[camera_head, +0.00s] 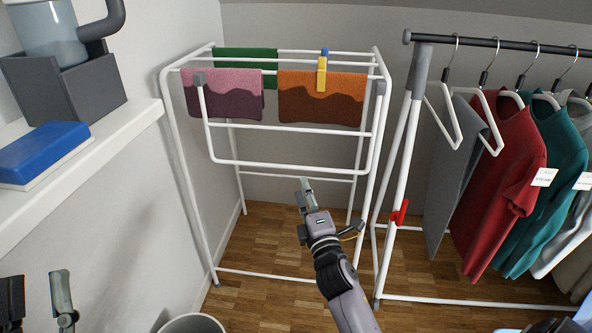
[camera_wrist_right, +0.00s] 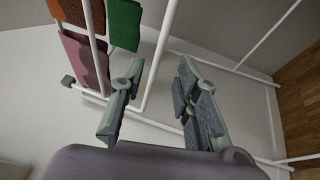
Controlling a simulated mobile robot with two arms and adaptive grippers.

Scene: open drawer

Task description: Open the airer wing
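The white airer (camera_head: 181,165) stands against the back wall with cloths over its top rails. Its wing (camera_head: 250,163), a white U-shaped tube frame, hangs folded down at the front. My right gripper (camera_head: 306,184) is just below the wing's lower bar in the head view. In the right wrist view its fingers (camera_wrist_right: 157,78) are spread apart, with a white tube (camera_wrist_right: 152,85) showing between or beyond them; contact cannot be told. My left gripper (camera_head: 38,292) is at the bottom left, its fingers apart and empty, partly cut off by the frame.
A garment rack (camera_head: 398,160) with hanging clothes stands close on the right. A white shelf (camera_head: 100,150) with a blue box (camera_head: 42,150) and a grey holder (camera_head: 65,88) is on the left. A pale bin (camera_head: 192,324) is at the bottom. Wooden floor shows under the airer.

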